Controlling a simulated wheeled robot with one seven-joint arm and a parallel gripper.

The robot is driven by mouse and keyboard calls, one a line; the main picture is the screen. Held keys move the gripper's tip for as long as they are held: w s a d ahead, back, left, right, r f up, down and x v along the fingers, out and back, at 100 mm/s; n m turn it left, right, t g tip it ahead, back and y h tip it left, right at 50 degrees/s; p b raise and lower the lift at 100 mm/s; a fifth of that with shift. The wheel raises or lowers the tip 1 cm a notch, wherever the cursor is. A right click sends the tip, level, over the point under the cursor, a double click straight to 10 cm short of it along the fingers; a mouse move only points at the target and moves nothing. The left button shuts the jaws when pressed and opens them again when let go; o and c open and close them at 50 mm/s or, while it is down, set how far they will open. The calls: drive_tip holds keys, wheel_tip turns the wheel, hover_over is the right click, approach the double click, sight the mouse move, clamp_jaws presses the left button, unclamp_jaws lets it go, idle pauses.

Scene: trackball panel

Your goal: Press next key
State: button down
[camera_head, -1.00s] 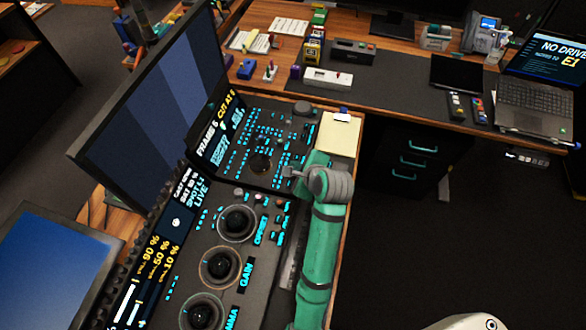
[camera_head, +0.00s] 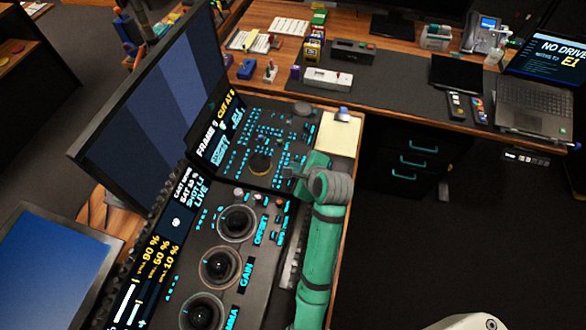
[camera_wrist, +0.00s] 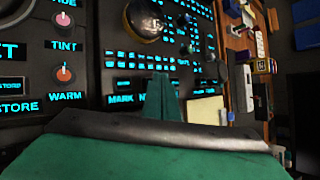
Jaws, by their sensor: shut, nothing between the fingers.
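The control panel (camera_head: 262,205) carries rows of small cyan-lit keys on its far section. In the wrist view a MARK label (camera_wrist: 120,99) shows. Beside it is a label starting with N (camera_wrist: 142,98), and the rest of that label is behind my fingers. Which key it belongs to, and that key's own surface, I cannot make out. My gripper (camera_wrist: 162,82) is shut and empty, with its green fingertips over the key rows just right of the N label. In the head view my gripper (camera_head: 288,172) is at the right edge of the key section. Contact with a key cannot be told.
Large trackballs, one of them (camera_head: 237,223), sit on the near panel. TINT and WARM knobs (camera_wrist: 64,74) are left of my fingers in the wrist view. A yellow note pad (camera_head: 338,135) lies beyond the panel. A monitor (camera_head: 155,100) stands along the left.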

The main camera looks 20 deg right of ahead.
drive_tip(key=shift+f, duration=0.25)
idle(0.4)
drive_tip(key=shift+r, duration=0.95)
drive_tip(key=shift+r, duration=0.1)
drive_tip(key=shift+r, duration=2.4)
drive_tip(key=shift+a, duration=0.1)
